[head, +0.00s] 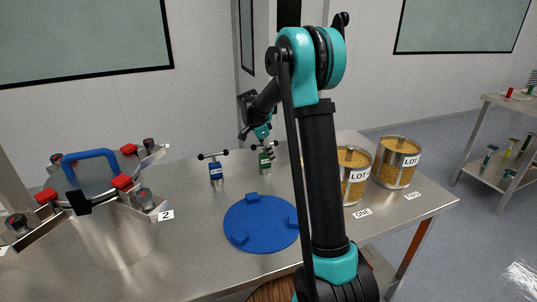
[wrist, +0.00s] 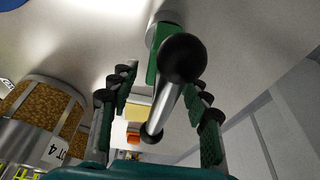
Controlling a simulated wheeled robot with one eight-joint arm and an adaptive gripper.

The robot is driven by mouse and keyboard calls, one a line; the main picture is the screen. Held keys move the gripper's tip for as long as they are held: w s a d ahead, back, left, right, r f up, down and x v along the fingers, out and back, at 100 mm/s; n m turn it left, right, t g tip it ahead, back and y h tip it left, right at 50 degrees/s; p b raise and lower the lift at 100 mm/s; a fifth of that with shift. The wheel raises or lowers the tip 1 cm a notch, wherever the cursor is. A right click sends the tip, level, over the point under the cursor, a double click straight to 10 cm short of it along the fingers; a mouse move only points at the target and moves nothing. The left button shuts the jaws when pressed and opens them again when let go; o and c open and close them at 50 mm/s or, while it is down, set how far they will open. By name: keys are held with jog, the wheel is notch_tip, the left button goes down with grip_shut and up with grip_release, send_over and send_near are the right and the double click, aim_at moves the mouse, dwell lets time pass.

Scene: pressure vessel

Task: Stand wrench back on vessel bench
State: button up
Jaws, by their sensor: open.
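A green T-handled wrench (head: 264,161) stands upright on the steel bench (head: 190,255), behind the blue round plate. My gripper (head: 263,140) is over its top, with the arm reaching across the bench. In the wrist view the wrench's black-knobbed crossbar (wrist: 172,88) lies between my open fingers (wrist: 160,100), with its green body behind. I cannot tell whether the fingers touch it. A blue T-handled wrench (head: 215,169) stands upright to the left, apart from my gripper. The pressure vessel (head: 110,235) is at the left, with a blue-handled lid on top.
A blue round plate (head: 261,224) with raised blocks lies mid-bench. Two grain-filled canisters (head: 353,178) (head: 398,162) labelled LOT stand to the right, near small number cards. A shelf (head: 500,150) stands far right.

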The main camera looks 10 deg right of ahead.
jog(key=v, duration=1.2)
jog(key=shift+r, duration=0.15)
